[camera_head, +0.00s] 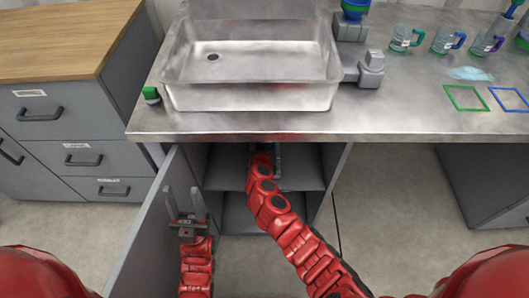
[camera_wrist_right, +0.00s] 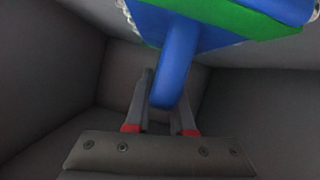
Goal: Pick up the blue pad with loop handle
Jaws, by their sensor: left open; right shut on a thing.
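The blue pad with loop handle (camera_wrist_right: 215,18) shows at the top of the right wrist view, with a green band across it. Its blue loop handle (camera_wrist_right: 175,65) hangs down between the fingers of my right gripper (camera_wrist_right: 160,103), which is shut on it. In the head view my right arm reaches into the open cabinet under the sink, and its gripper is mostly hidden there. My left gripper (camera_head: 187,208) is open and empty, pointing up beside the open cabinet door.
The cabinet door (camera_head: 147,235) stands open on the left. Grey cabinet walls (camera_wrist_right: 45,75) surround the right gripper closely. Above are the counter (camera_head: 420,110) and metal sink (camera_head: 250,95).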

